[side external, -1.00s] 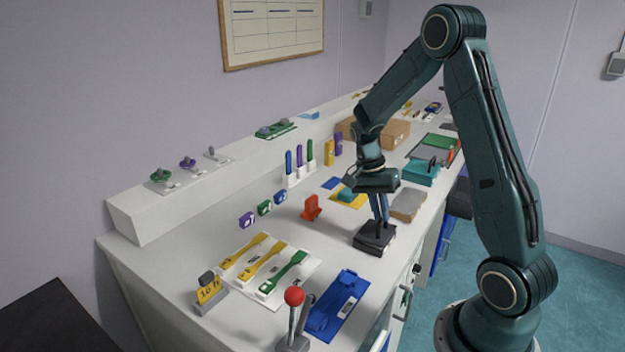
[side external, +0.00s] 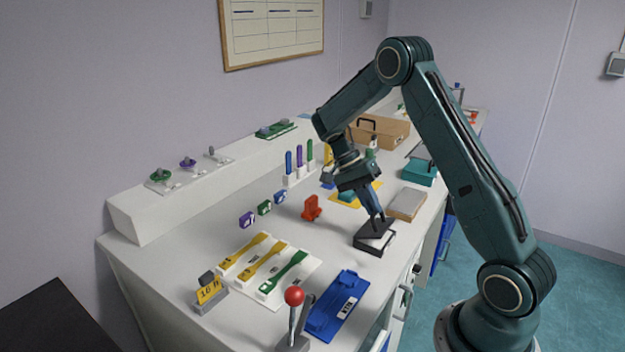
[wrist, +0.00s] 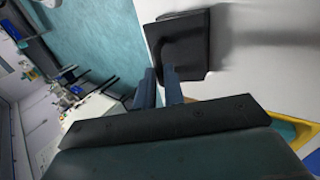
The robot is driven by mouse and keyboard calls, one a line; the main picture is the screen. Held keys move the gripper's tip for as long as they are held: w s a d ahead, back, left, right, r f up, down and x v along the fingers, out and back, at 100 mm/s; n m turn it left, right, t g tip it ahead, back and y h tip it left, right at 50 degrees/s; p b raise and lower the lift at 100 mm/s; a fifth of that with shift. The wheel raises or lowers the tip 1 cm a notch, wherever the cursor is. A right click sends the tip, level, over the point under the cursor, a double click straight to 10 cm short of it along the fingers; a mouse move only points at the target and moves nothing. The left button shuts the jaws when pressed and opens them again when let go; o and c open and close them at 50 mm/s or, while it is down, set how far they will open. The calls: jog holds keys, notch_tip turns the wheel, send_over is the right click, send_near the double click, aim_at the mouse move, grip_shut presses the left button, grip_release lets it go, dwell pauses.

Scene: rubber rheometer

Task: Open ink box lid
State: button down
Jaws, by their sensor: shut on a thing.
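The ink box (side external: 374,243) is a small black box on the white bench, in front of the right-middle part of the side view. Its black lid (side external: 371,229) is tilted up, and a pale strip shows between lid and base. My gripper (side external: 379,217) comes down at a slant from the upper left and is shut on the lid at its raised part. In the wrist view the lid (wrist: 190,32) is a dark square beyond my gripper (wrist: 160,74). The exact grip point and the box's inside are mostly hidden.
A blue tray (side external: 337,304) and a red-knobbed lever (side external: 293,297) are nearer the camera. Bench around the ink box is clear.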

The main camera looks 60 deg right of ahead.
jog(key=c, duration=1.5)
grip_release()
jog(key=shift+s+d+t, duration=0.15)
jog(key=shift+s+t, duration=0.25)
